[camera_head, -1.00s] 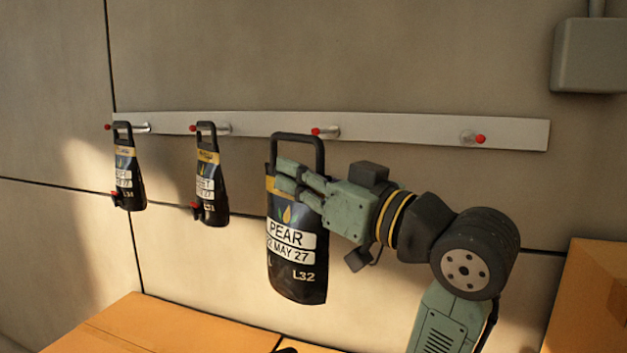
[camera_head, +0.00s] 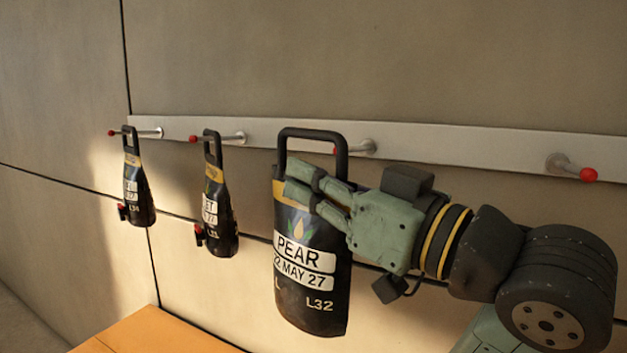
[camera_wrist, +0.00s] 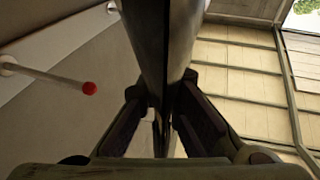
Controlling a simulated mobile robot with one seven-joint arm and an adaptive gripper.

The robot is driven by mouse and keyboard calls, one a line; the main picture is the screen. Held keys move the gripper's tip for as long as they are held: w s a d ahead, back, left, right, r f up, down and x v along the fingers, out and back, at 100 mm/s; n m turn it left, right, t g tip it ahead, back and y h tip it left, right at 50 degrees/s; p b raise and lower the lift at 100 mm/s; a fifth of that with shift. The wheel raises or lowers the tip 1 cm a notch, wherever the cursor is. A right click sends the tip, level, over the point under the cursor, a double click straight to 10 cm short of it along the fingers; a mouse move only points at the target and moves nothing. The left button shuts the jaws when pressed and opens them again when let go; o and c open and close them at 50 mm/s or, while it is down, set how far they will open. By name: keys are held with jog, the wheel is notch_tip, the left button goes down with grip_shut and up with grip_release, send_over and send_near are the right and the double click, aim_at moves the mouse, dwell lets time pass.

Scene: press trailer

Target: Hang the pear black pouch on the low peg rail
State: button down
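The pear black pouch (camera_head: 308,270) hangs upright in my gripper (camera_head: 300,180), label facing the camera, its loop handle (camera_head: 313,131) on top. My gripper is shut on the pouch's upper part, below the handle; the wrist view also shows the pouch (camera_wrist: 160,40) between the fingers (camera_wrist: 163,105). The low peg rail (camera_head: 460,150) runs along the wall with red-tipped pegs. One peg (camera_head: 362,148) appears behind the handle in the head view; whether it passes through the loop cannot be told. In the wrist view a bare peg (camera_wrist: 50,75) points out left of the pouch, apart from it.
Two other black pouches (camera_head: 138,190) (camera_head: 218,205) hang on the two left pegs. The rightmost peg (camera_head: 572,168) is empty. An orange-brown box top (camera_head: 160,333) lies below at the lower left. The wall above the rail is clear.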

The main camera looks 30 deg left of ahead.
jog(key=shift+w+d+f, duration=0.15)
jog(key=shift+w, duration=2.65)
